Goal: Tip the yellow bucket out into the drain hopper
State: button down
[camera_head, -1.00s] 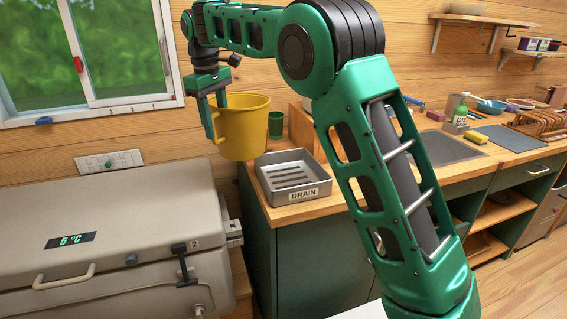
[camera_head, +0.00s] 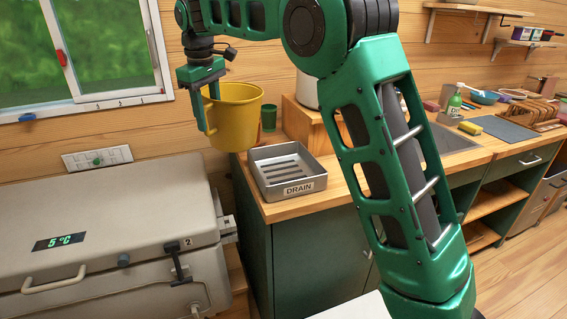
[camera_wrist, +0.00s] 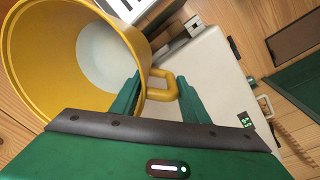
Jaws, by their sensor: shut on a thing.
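The yellow bucket (camera_head: 234,117) hangs upright from my gripper (camera_head: 208,116), left of and above the drain hopper. In the wrist view my gripper (camera_wrist: 160,95) is shut on the bucket's handle (camera_wrist: 163,84). The bucket (camera_wrist: 28,60) shows its open mouth there, with a pale grey-white area inside; I cannot tell whether this is contents or the bottom. The drain hopper (camera_head: 314,186) is a grey metal tray with slots and a "DRAIN" label, standing on the left end of the wooden counter.
A grey chest (camera_head: 95,225) with a 5 °C display stands at the left, below the window. A green cup (camera_head: 268,117) stands behind the hopper. A wooden box (camera_head: 300,122) with a pot is right of it, partly behind my arm.

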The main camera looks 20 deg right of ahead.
aim_at(216, 108)
jog(key=shift+s+d+r+t+y+p, duration=0.45)
jog(key=shift+s+d+r+t+y, duration=0.6)
jog(key=shift+t, duration=0.25)
jog(key=shift+s+d+t+y+p, duration=0.75)
jog(key=shift+s+t+y, duration=0.1)
jog(key=shift+t+y, duration=0.25)
jog(key=shift+s+d+f+t+y+p, duration=0.2)
jog(key=shift+s+f+t+y+p, duration=0.05)
jog(key=shift+f+t+y+p, duration=0.15)
jog(key=shift+s+d+f+t+y+p, duration=0.2)
jog(key=shift+s+f+t+y+p, duration=0.05)
jog(key=shift+f+t+p, duration=0.15)
jog(key=shift+s+d+f+t+y+p, duration=0.15)
jog(key=shift+f+t+y+p, duration=0.1)
jog(key=shift+f+p, duration=0.15)
jog(key=shift+s+d+f+t+y+p, duration=0.1)
jog(key=shift+f+t+y+p, duration=0.15)
jog(key=shift+f, duration=0.15)
jog(key=shift+s+d+f+m+t+y+p, duration=0.1)
jog(key=shift+s+d+m+t+y+p, duration=0.2)
jog(key=shift+t+y+p, duration=0.5)
dwell(0.4)
jog(key=shift+s+d+f+t+y, duration=0.15)
jog(key=shift+s+f+t, duration=0.1)
jog(key=shift+f, duration=0.15)
jog(key=shift+s+d+f+t+y, duration=0.15)
jog(key=shift+f+t, duration=0.1)
jog(key=shift+f, duration=0.15)
dwell(2.0)
